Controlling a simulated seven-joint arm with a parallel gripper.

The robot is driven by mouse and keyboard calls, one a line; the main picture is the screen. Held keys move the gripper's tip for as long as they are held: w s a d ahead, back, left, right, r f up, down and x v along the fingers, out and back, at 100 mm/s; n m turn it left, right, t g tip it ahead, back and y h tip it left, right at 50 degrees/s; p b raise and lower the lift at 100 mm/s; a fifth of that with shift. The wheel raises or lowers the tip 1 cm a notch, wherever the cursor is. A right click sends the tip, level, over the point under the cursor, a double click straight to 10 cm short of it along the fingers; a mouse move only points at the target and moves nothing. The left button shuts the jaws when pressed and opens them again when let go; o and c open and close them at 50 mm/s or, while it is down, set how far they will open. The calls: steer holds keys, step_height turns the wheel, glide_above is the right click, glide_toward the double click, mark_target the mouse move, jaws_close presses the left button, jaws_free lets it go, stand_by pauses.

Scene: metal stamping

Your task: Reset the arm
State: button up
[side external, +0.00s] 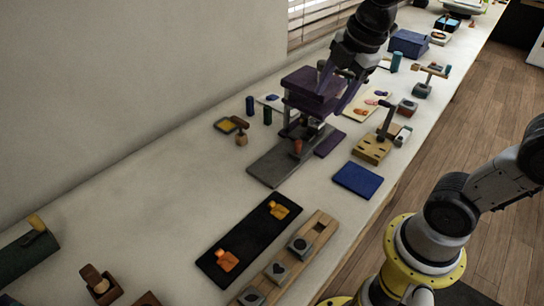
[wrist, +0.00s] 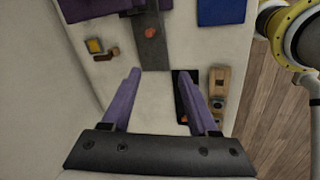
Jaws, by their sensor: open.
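My gripper (side external: 332,95) hangs beside and above the purple-topped stamping press (side external: 308,84) in the side external view, with its purple fingers pointing down. The exact gap between fingers and press is hard to tell. In the wrist view my gripper (wrist: 161,76) has its two fingers wide apart, with nothing between them but pale table surface below. The press's grey base plate (side external: 270,167) carries a small reddish-orange piece (side external: 297,147), which also shows in the wrist view (wrist: 150,32).
A black mat (side external: 245,235) with two orange pieces and a wooden tray (side external: 300,262) with stamped tiles lie nearer. A blue pad (side external: 358,180) and wooden block (side external: 371,150) sit right of the press.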

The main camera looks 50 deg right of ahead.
steer(key=s+a+f+m+t, duration=0.1)
steer(key=s+f+m, duration=0.2)
steer(key=s+m, duration=0.9)
steer(key=m, duration=0.3)
steer(key=shift+f+t, duration=0.15)
steer(key=shift+t, duration=0.25)
